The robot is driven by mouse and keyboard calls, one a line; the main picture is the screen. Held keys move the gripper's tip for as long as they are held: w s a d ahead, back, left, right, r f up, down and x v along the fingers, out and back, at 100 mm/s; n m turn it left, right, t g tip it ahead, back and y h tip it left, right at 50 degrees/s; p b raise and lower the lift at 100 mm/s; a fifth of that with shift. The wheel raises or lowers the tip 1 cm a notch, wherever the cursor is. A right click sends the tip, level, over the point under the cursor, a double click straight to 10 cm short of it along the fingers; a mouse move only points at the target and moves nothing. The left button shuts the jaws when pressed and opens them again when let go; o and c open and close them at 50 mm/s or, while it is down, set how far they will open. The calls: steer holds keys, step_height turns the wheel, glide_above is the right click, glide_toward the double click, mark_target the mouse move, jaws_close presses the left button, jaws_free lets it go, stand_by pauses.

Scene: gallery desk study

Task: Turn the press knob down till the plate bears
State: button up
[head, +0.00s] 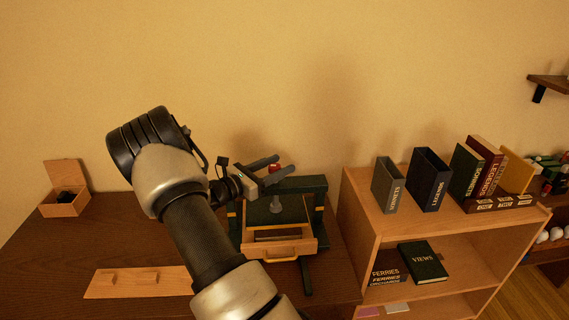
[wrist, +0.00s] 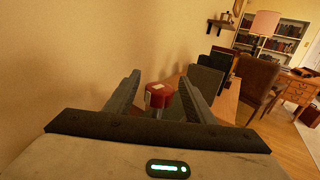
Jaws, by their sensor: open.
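The press (head: 318,187) is a dark green frame standing on the brown desk, with a grey screw (head: 275,204) under its crossbar. Its red knob (head: 274,168) is on top, partly hidden by my gripper's fingers in the head view. My gripper (head: 284,164) is open above the crossbar, its fingers pointing right. In the wrist view, the red knob (wrist: 158,96) lies between the two spread fingers of my gripper (wrist: 160,78), with gaps visible at its sides. The plate is hard to make out in the dark frame, so I cannot tell whether it bears.
A wooden board (head: 138,282) lies on the desk (head: 60,258), with an open box (head: 64,209) at far left. A bookcase (head: 460,237) with books stands close on the right; the wall (head: 300,80) is behind.

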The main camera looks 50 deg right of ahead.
steer(key=shift+s+d, duration=0.1)
steer(key=shift+d, duration=1.3)
steer(key=c, duration=1.1)
steer(key=shift+o, duration=0.2)
steer(key=shift+s+f+m+g+y+b, duration=0.1)
steer(key=shift+s+m+g+y+b, duration=0.1)
steer(key=shift+m+g+b, duration=0.4)
steer(key=shift+s+f+m+g+y+b, duration=0.1)
steer(key=shift+m+g+y+b, duration=0.1)
steer(key=shift+m+g, duration=0.65)
steer(key=shift+s+a+r+m+g+y, duration=0.1)
steer(key=shift+s+m+g+y, duration=0.15)
steer(key=shift+g, duration=0.5)
steer(key=shift+s+a+r+m+g+y, duration=0.1)
steer(key=shift+m+g+y, duration=0.1)
steer(key=shift+g, duration=0.5)
steer(key=o, duration=1.1)
steer(key=shift+c, duration=0.2)
steer(key=v, duration=1.7)
steer(key=shift+a+b, duration=0.25)
steer(key=shift+b, duration=0.05)
